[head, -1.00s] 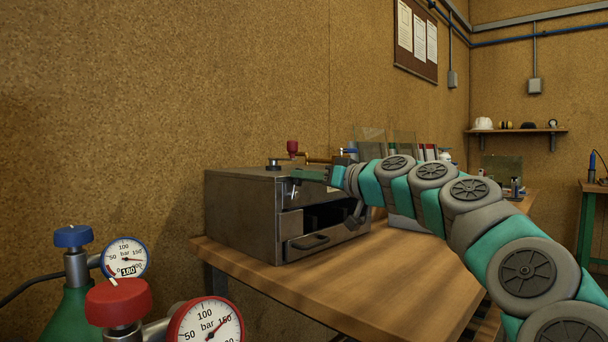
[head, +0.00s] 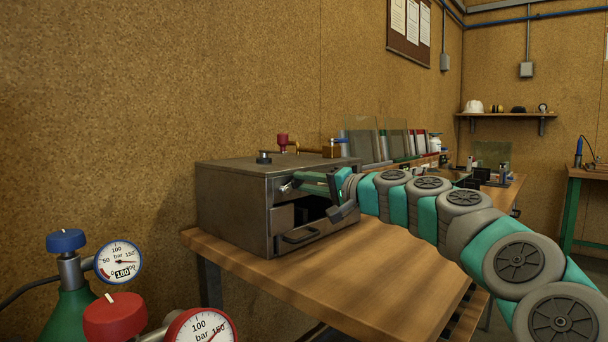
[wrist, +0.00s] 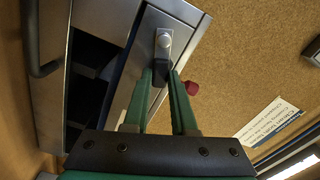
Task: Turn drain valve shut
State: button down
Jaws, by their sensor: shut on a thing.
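A grey steel box (head: 232,210) stands on the wooden bench. A valve with a round silver boss (head: 286,187) and a short dark lever is on its front face near the upper left corner; I take it for the drain valve. In the wrist view the silver boss (wrist: 165,39) sits just beyond my fingertips. My gripper (head: 297,182) reaches in from the right. In the wrist view, the green fingers of my gripper (wrist: 161,78) are closed around the dark lever (wrist: 160,70). The fingers partly hide the lever.
A red knob (head: 282,140), a black cap (head: 264,158) and brass pipework are on top of the box. An open bay and a drawer handle (head: 300,236) are below my gripper. Gas cylinders with gauges (head: 119,262) stand at lower left. The front of the bench (head: 370,270) is clear.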

jog(key=shift+w+f+m, duration=0.1)
jog(key=shift+f+m, duration=0.3)
jog(key=shift+m, duration=0.6)
jog(key=shift+f+m, duration=0.4)
jog(key=shift+m, duration=0.6)
jog(key=c, duration=0.7)
grip_release()
jog(key=shift+d, duration=0.1)
jog(key=shift+b+v, duration=0.45)
jog(key=shift+v, duration=3.45)
